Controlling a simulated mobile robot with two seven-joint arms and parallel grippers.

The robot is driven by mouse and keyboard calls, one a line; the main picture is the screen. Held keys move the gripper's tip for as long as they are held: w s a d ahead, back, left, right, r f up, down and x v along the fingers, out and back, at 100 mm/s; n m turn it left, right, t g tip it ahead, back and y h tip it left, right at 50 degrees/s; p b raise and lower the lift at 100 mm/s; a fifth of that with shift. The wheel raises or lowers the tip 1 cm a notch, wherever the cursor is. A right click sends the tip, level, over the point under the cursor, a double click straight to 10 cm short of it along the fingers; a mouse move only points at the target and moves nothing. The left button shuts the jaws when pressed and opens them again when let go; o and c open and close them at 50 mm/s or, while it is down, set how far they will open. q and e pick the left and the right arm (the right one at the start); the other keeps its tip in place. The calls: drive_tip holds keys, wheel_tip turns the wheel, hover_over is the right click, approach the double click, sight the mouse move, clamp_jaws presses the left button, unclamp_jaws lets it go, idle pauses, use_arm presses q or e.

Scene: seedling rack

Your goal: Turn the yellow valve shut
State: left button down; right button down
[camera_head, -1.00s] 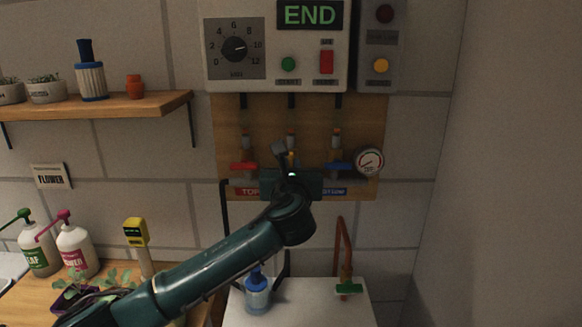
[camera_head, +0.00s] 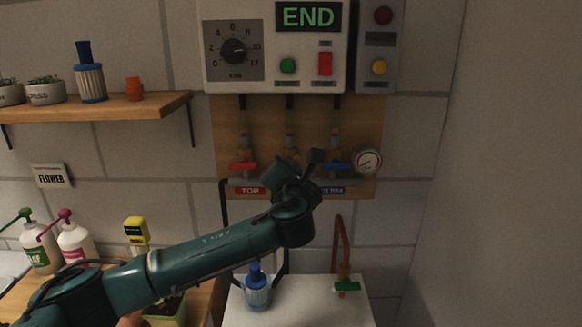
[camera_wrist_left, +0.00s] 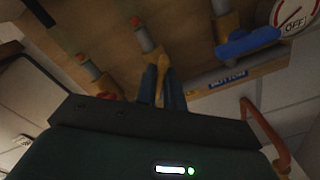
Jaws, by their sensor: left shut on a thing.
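The yellow valve (camera_wrist_left: 161,62) shows in the left wrist view on the middle pipe, its handle pointing down between the two fingers. My left gripper (camera_wrist_left: 163,88) is shut on that handle. In the head view my left gripper (camera_head: 290,165) is at the middle of the wooden valve board, and its hand and wrist hide most of the yellow valve. The red valve (camera_head: 243,168) is to its left and the blue valve (camera_head: 338,167) to its right, both with handles lying crosswise. My right gripper is not in view.
A pressure gauge (camera_head: 367,161) sits right of the blue valve. The control box (camera_head: 275,75) above reads END. A wooden shelf (camera_head: 100,107) is at the left. Below are a white surface (camera_head: 310,312), a blue-topped bottle (camera_head: 257,290) and a copper pipe with a green handle (camera_head: 346,286).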

use_arm(q)
drive_tip(key=m, duration=1)
drive_tip(key=shift+d+f, duration=0.1)
drive_tip(key=shift+f, duration=0.1)
idle(0.5)
drive_tip(key=c, duration=1.5)
unclamp_jaws()
drive_tip(key=s+b, duration=0.2)
drive_tip(key=s, duration=1.1)
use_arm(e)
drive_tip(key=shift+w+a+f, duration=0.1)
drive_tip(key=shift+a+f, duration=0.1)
